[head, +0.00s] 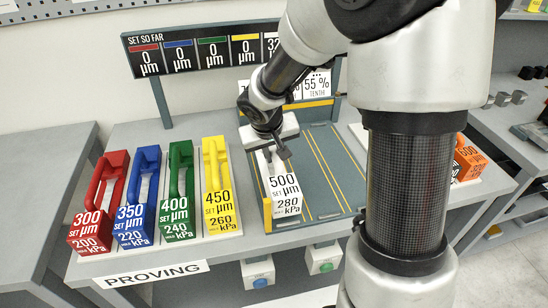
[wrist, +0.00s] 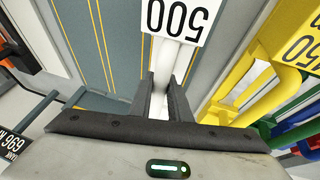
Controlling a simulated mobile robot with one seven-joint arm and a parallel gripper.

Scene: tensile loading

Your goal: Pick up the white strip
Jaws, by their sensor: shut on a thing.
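The white strip (head: 285,196) is a white block with a raised handle, marked 500 µm and 280 kPa. It is at the left side of the grey-green platform with yellow lines (head: 335,180); I cannot tell whether it rests on it or is slightly above. My gripper (head: 281,150) comes down on its handle from above. In the wrist view, the two dark fingers (wrist: 162,98) are shut on the white handle, and the block's 500 label shows at the top. The arm hides part of the platform's right side.
Red (head: 98,205), blue (head: 138,200), green (head: 178,195) and yellow (head: 217,190) handled blocks stand in a row to the left. An orange block (head: 467,160) is at the right, partly behind my arm. A display board (head: 200,50) stands at the back. Blue and green buttons are on the front.

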